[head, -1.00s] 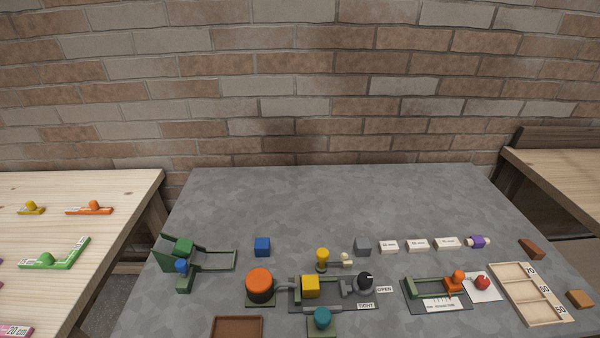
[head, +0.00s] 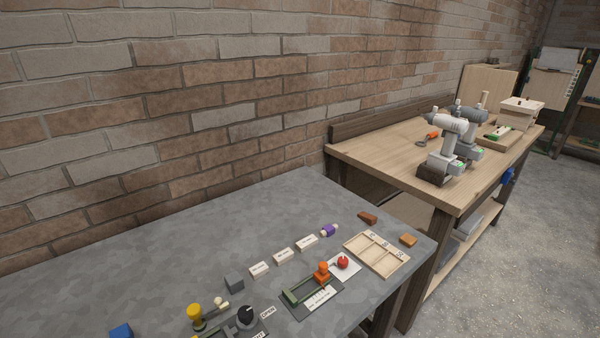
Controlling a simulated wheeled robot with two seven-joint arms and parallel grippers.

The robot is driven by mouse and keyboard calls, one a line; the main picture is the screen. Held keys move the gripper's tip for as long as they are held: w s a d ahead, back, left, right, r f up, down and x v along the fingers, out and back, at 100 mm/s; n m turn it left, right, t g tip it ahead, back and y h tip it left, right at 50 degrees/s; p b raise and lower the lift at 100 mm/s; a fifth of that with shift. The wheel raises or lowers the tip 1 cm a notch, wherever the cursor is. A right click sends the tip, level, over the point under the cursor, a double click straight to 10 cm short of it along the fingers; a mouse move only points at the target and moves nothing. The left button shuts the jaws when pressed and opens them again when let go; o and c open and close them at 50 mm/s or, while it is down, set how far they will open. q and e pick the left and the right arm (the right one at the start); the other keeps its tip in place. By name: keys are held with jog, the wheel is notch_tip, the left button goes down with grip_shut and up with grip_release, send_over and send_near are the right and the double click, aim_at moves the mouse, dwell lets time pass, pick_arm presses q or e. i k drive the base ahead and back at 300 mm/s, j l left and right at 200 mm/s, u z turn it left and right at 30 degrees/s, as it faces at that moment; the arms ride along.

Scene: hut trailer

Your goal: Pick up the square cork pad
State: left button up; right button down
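I cannot clearly make out a square cork pad in the head view. A small orange-brown block (head: 408,240) lies at the right corner of the grey table (head: 200,245). A darker brown, wedge-like piece (head: 367,218) lies near the table's back right edge. Both are too small to tell whether either is cork. Neither of my grippers is in view.
A wooden tray with compartments (head: 376,253), a red knob (head: 343,262), a green clamp-like fixture (head: 305,290) and white labelled blocks (head: 283,256) sit on the grey table. A wooden bench (head: 400,160) with drills (head: 447,140) stands beyond. The table's back left is clear.

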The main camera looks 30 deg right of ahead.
aim_at(408, 239)
jog(key=l+z, duration=0.1)
jog(key=z, duration=1.75)
jog(key=i+l+u, duration=0.35)
jog(key=i+l, duration=0.15)
jog(key=l, duration=0.15)
jog(key=i+l+u, duration=0.3)
jog(key=i+l, duration=0.15)
jog(key=l, duration=0.3)
jog(key=i+l+u, duration=0.15)
jog(key=l, duration=0.25)
